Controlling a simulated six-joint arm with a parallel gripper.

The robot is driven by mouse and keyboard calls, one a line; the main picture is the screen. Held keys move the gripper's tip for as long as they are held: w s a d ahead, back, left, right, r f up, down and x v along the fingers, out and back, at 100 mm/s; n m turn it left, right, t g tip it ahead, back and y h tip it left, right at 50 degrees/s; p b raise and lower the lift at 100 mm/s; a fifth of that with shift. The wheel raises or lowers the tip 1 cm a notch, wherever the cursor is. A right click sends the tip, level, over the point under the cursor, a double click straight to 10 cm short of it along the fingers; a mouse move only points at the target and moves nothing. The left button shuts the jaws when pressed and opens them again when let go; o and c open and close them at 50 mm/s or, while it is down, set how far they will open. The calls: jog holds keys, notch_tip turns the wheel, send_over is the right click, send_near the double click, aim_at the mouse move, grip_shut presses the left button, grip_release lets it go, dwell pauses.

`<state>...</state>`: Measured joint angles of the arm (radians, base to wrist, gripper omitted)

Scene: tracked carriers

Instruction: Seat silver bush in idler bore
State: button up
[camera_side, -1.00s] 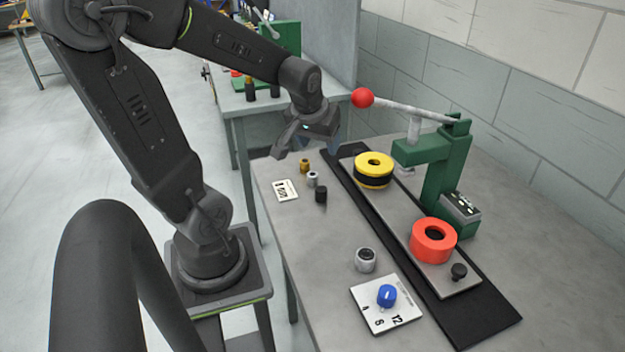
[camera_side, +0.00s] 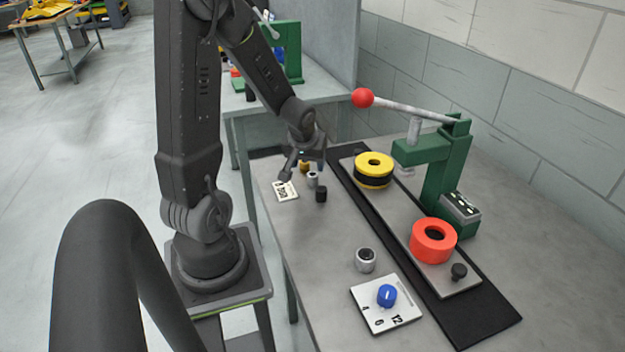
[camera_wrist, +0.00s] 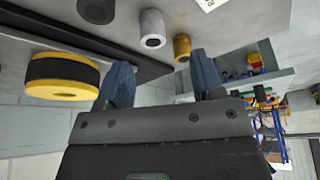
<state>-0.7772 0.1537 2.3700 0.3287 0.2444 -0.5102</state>
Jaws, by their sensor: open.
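The silver bush (camera_side: 313,180) stands on the grey bench between a brass bush (camera_side: 305,167) and a black bush (camera_side: 321,195). In the wrist view the silver bush (camera_wrist: 152,28) shows its dark bore. My gripper (camera_side: 304,168) is open and empty, above the bench by the brass and silver bushes; its blue fingers (camera_wrist: 161,76) show apart in the wrist view. A yellow wheel with a black band (camera_side: 374,170) and a red-orange ring wheel (camera_side: 433,241) lie on the grey plate, each with an open centre hole. I cannot tell which is the idler.
A green press (camera_side: 440,170) with a red-knobbed lever (camera_side: 362,98) stands behind the plate. A grey cylinder (camera_side: 366,260) and a white card with a blue knob (camera_side: 372,313) are at the front. A small label card (camera_side: 286,191) lies left of the bushes. The bench between is clear.

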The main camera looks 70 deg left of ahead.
aim_at(313, 173)
jog(key=shift+w+d+x, duration=0.1)
jog(key=shift+d+x, duration=0.05)
jog(key=shift+x, duration=1.1)
jog(key=shift+w+d+x, duration=0.1)
jog(key=shift+w+x, duration=0.05)
jog(key=shift+x, duration=1.1)
jog(key=c, duration=1)
